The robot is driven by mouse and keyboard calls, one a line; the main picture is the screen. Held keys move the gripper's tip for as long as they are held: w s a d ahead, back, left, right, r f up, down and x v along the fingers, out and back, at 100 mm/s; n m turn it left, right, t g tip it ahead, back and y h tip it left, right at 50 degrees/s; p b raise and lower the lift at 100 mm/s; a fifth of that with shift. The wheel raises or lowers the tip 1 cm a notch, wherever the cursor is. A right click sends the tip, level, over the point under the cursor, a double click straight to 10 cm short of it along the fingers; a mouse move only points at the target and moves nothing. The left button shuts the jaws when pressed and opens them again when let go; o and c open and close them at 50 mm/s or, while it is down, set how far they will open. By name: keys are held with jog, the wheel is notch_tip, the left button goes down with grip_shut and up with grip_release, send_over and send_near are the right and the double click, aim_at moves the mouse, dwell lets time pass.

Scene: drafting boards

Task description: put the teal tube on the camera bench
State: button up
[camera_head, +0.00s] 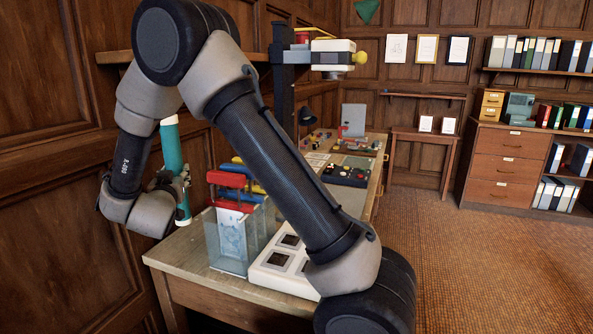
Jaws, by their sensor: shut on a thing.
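The teal tube (172,150) stands nearly upright at the left, tilted slightly. My gripper (181,182) is shut around its lower middle part, and the arm's wrist hides part of the gripper. The tube's lower end shows below the fingers, close to the near left corner of a long wooden bench (180,258). I cannot tell whether it touches the bench. A camera (333,52) on a dark column (283,95) stands over this bench, and my arm hides part of the bench top.
A dark control box (345,173) and small items lie farther back. A panelled wall is close at left.

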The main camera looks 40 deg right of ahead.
aim_at(181, 206)
jog(key=shift+f, duration=5)
jog(key=o, duration=1.3)
jog(key=shift+f, duration=0.1)
jog(key=shift+c, duration=0.2)
jog(key=shift+s+a, duration=0.1)
jog(key=shift+s, duration=0.05)
jog(key=v, duration=1.1)
jog(key=shift+s, duration=0.35)
jog(key=shift+a, duration=0.1)
